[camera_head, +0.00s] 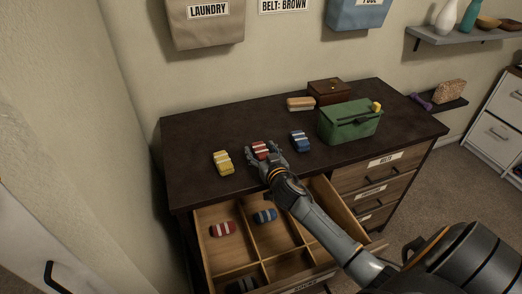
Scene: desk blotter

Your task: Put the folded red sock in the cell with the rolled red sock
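The folded red sock (261,149), with pale stripes, lies on the dark dresser top between a folded yellow sock (223,162) and a folded blue sock (300,141). My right gripper (264,153) reaches over it from the front, its spread fingers on either side of the sock. The gripper looks open; whether the fingers touch the sock is hard to see. The rolled red sock (222,229) lies in the back left cell of the open drawer (239,258). A rolled blue sock (264,216) lies in the cell to its right. My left gripper is out of view.
A green box (349,122), a brown wooden box (328,92) and a tan striped item (300,104) stand further back on the dresser (193,133). A dark rolled item (241,285) lies in a front cell. My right forearm crosses above the drawer's right side.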

